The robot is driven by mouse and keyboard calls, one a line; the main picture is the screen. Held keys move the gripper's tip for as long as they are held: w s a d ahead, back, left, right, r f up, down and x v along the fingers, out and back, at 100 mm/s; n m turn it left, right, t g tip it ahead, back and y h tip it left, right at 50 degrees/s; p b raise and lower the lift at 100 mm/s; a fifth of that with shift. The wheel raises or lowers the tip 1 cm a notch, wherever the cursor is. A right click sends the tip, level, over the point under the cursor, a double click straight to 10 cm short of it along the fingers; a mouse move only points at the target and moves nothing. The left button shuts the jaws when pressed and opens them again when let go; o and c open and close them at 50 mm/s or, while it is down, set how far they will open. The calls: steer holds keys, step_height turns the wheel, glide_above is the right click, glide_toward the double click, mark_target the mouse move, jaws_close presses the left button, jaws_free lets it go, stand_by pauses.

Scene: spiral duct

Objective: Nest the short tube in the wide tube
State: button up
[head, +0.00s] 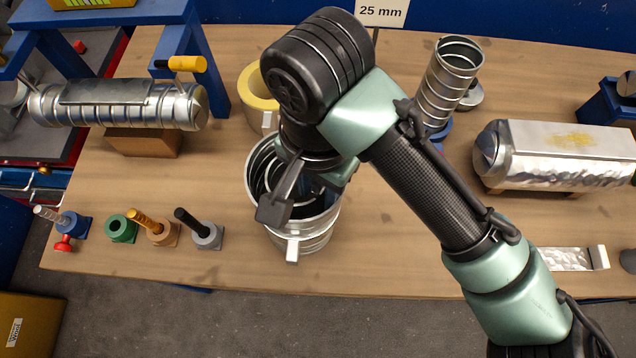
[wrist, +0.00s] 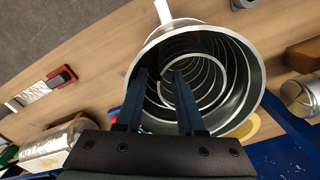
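The wide tube (head: 316,237) is a silvery ribbed duct standing upright at the table's front middle, with pale tabs at its side. Its open mouth (wrist: 260,80) fills much of the wrist view. A narrower silvery ribbed tube (head: 446,88), possibly the short tube, stands slightly tilted at the back right. My gripper (wrist: 160,72) is over the wide tube's mouth. Its two blue fingers are apart, with nothing visibly held between them. In the head view my wrist hides most of the fingers.
A yellow ring-shaped thing (head: 257,88) stands behind the wide tube. A horizontal duct (head: 115,100) rests on a block at left, near a blue frame (head: 205,60). Several colour-based posts (head: 207,235) line the front left. A metal-covered block (head: 560,155) lies at right.

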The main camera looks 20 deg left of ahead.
step_height(320, 180, up, 13)
steer(key=p, duration=0.2)
steer(key=w+a+r+n+t+y, duration=0.3)
steer(key=w+a+r+t+y, duration=0.15)
steer(key=a+r, duration=0.35)
steer(key=w+a+r+n+t+y, duration=0.3)
steer(key=a+r+y, duration=0.3)
steer(key=a+r, duration=0.2)
steer(key=w+d+r+n+t+y, duration=0.1)
steer(key=w+d+r+t+y, duration=0.15)
steer(key=r+t, duration=0.75)
steer(key=s+d+r+m+t+h, duration=0.1)
steer(key=d+r+t+h, duration=0.4)
steer(key=d, duration=0.5)
steer(key=s+d+r+m+t+h, duration=0.2)
steer(key=d+r+t+h, duration=0.3)
steer(key=d+h, duration=0.3)
steer(key=d+m, duration=0.1)
steer(key=d, duration=0.1)
steer(key=shift+s+d+r, duration=0.15)
steer(key=shift+s+d, duration=0.1)
steer(key=shift+d, duration=0.05)
